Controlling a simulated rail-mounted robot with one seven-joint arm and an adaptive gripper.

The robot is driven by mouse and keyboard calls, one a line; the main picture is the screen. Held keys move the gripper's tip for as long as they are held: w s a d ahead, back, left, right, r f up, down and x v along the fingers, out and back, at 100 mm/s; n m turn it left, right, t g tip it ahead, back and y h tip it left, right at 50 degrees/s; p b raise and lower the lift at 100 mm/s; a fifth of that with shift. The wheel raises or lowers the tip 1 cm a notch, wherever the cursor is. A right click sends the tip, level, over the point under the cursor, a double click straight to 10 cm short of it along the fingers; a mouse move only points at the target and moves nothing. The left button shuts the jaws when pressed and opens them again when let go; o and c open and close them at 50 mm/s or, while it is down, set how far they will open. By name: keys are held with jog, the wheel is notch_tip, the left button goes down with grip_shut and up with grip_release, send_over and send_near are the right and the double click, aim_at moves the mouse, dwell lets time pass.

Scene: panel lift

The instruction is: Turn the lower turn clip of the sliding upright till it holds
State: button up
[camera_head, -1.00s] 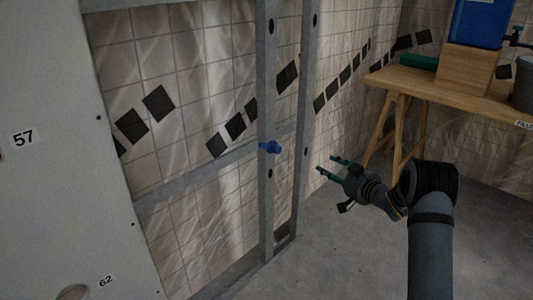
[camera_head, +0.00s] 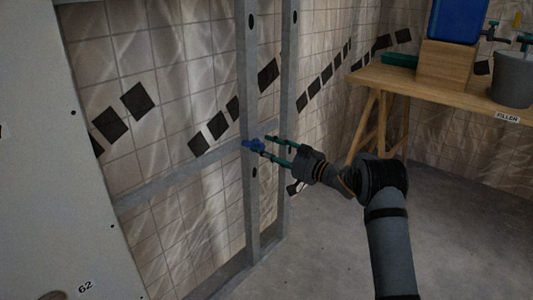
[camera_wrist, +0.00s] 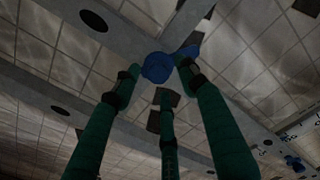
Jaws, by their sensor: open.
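The blue turn clip (camera_head: 252,145) sits on the sliding metal upright (camera_head: 251,200), where a horizontal rail meets it. In the wrist view the clip (camera_wrist: 157,67) shows a round blue knob, with a blue part (camera_wrist: 189,51) reaching to the right behind a finger. My gripper (camera_head: 267,146) has green fingers and points left at the clip. Its fingers are apart, with the tips close to the clip. In the wrist view my gripper (camera_wrist: 158,72) has its fingertips spread about the knob. I cannot tell whether any tip touches it.
A second upright (camera_head: 288,100) stands just right of the first. A pale panel (camera_head: 50,180) leans at the left. A wooden trestle table (camera_head: 440,95) with a grey bucket (camera_head: 513,80) stands at the right. The floor (camera_head: 460,240) there is clear. Another blue piece (camera_wrist: 295,163) shows in the wrist view.

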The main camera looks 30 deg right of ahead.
jog(key=shift+w+a, duration=0.15)
jog(key=shift+w, duration=0.25)
jog(key=shift+c, duration=0.2)
jog(key=shift+r, duration=0.1)
grip_shut()
